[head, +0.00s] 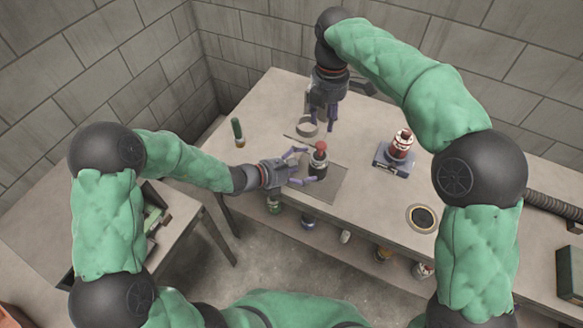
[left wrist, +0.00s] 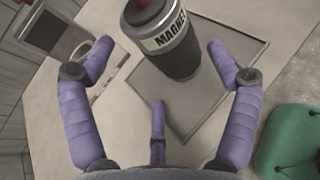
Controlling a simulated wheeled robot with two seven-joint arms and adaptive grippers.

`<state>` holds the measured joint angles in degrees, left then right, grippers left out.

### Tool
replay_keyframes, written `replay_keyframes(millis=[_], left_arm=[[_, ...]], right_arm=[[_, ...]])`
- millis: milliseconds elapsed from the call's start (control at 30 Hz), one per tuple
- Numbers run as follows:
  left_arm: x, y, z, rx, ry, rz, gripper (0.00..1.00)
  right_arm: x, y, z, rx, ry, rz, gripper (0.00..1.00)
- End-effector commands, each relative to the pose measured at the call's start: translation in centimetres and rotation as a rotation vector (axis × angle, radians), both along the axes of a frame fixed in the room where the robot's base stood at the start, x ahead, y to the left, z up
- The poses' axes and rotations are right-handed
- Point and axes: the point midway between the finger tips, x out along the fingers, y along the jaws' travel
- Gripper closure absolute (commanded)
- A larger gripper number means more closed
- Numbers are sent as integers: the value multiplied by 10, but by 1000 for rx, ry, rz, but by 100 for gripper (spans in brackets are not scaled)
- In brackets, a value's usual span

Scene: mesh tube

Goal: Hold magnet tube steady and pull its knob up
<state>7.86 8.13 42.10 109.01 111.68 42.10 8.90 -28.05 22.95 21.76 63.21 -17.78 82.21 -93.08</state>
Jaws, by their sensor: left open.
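The magnet tube (head: 318,162) is a dark cylinder with a red knob (head: 321,146), upright on a grey mat on the table. In the left wrist view the tube (left wrist: 182,58) shows a pale "MAGNET" label, and its red knob (left wrist: 138,3) is cut by the top edge. My left gripper (head: 306,166) is open beside the tube, its purple fingers spread towards either side of it; in the left wrist view there are gaps between fingers and tube. My right gripper (head: 320,122) points down behind the tube, fingers apart and empty, away from the knob.
A red-and-white bottle (head: 402,143) stands on a grey device at the right. A dark round disc (head: 423,217) lies nearer the front. A green-topped tube (head: 238,132) stands at the left edge. A grey round object (head: 306,129) sits by my right gripper. Several items stand below the table's front edge.

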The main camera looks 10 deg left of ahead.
Motion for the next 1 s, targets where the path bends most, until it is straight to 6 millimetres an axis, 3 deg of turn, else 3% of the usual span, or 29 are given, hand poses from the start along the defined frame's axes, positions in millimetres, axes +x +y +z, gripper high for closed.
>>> replay_keyframes(millis=[333, 767, 800, 1000], left_arm=[[27, -35, -19, 1, 1, -3, 12], [32, -41, -22, 1, 2, -1, 12], [32, -41, -22, 1, 2, -1, 15], [32, -41, -22, 1, 2, -1, 69]], right_arm=[[0, 0, 0, 0, 0, 0, 61], [0, 0, 0, 0, 0, 0, 61], [0, 0, 0, 0, 0, 0, 61], [0, 0, 0, 0, 0, 0, 61]])
